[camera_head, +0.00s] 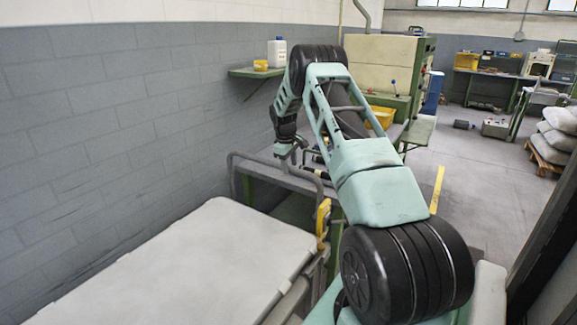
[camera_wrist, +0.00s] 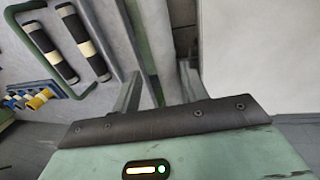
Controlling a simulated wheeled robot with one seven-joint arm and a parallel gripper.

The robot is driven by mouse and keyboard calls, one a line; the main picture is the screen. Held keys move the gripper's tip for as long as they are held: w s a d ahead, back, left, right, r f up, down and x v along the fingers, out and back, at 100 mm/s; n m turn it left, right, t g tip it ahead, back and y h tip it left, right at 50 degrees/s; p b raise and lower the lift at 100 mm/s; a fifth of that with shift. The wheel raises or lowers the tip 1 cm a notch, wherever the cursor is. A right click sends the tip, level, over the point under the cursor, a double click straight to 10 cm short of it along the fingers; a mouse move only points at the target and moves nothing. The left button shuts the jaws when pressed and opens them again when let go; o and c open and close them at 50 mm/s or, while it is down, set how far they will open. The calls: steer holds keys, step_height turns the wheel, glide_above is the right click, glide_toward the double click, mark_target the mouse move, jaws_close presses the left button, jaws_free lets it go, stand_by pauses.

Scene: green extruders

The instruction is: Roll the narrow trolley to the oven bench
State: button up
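A narrow trolley with a grey tubular frame (camera_head: 262,172) and a green lower part stands near the wall, left of my arm in the head view; I take it to be the task's trolley. My gripper (camera_head: 285,150) hangs over its far end, seen small from behind. In the wrist view the two fingers of my gripper (camera_wrist: 161,88) stand apart, with a green and grey edge running up between them. Contact with that edge cannot be told. A bench at the back right (camera_head: 505,75) bears a pale boxy appliance (camera_head: 538,64), perhaps the oven.
A wide white-topped surface (camera_head: 200,260) fills the lower left. A green and beige machine (camera_head: 385,65) stands beyond my arm. A wall shelf (camera_head: 257,73) holds a white jug (camera_head: 277,53). Sacks on a pallet (camera_head: 555,135) lie at the right. Floor (camera_head: 480,175) is open between.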

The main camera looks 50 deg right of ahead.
steer(key=shift+a+f, duration=0.1)
steer(key=shift+a, duration=0.1)
steer(key=shift+r, duration=0.25)
steer(key=b+v, duration=0.3)
steer(key=v, duration=1.4)
steer(key=shift+b, duration=0.3)
